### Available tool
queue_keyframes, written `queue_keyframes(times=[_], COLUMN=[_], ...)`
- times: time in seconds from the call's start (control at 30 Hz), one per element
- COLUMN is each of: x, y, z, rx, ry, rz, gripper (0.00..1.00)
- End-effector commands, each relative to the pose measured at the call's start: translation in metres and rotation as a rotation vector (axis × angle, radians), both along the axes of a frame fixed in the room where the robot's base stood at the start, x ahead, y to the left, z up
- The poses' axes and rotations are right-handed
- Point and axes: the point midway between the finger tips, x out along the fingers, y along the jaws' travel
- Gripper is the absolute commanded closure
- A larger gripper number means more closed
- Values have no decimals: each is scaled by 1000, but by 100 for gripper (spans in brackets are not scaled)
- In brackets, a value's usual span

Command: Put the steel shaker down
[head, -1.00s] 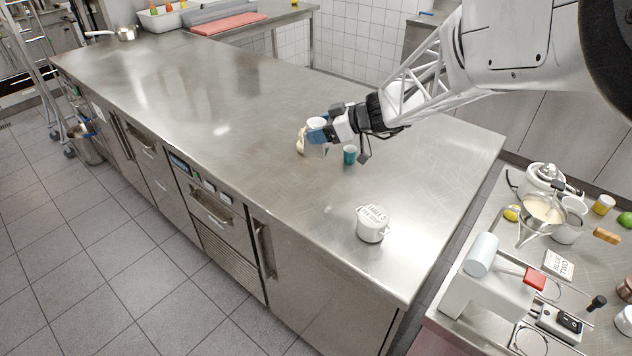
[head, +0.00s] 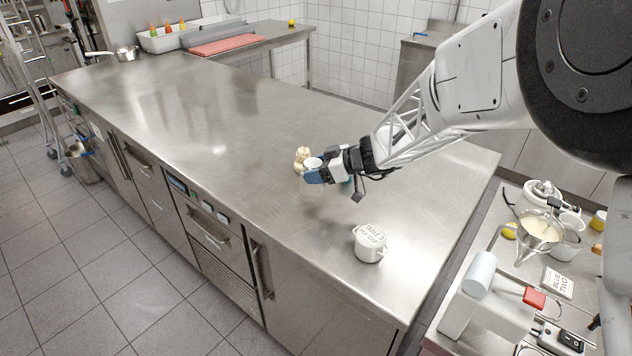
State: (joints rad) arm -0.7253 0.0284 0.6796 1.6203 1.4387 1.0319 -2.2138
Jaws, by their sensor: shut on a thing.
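My gripper (head: 315,175) is shut on a small pale cup-like thing, which I take to be the steel shaker (head: 312,162). Only its round rim and a bit of its side show above the blue fingertips. The fingers hide the rest. It is over the middle of the steel counter (head: 230,110), close in front of a cream-coloured lumpy thing (head: 302,154). I cannot tell whether the shaker's base touches the counter.
A white lidded pot with lettering (head: 370,243) stands nearer the counter's front right. A crowded side table (head: 545,270) is at right.

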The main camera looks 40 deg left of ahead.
Motion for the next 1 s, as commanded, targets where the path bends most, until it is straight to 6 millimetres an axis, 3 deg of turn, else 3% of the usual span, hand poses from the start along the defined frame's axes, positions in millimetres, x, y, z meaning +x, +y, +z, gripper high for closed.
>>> queue_keyframes(times=[0.37,0.77,1.0], x=[0,0,0], y=[0,0,0], z=[-2,-36,-39], rx=[1,1,1], ry=[0,0,-1], rz=[0,0,0], gripper=[66,66,66])
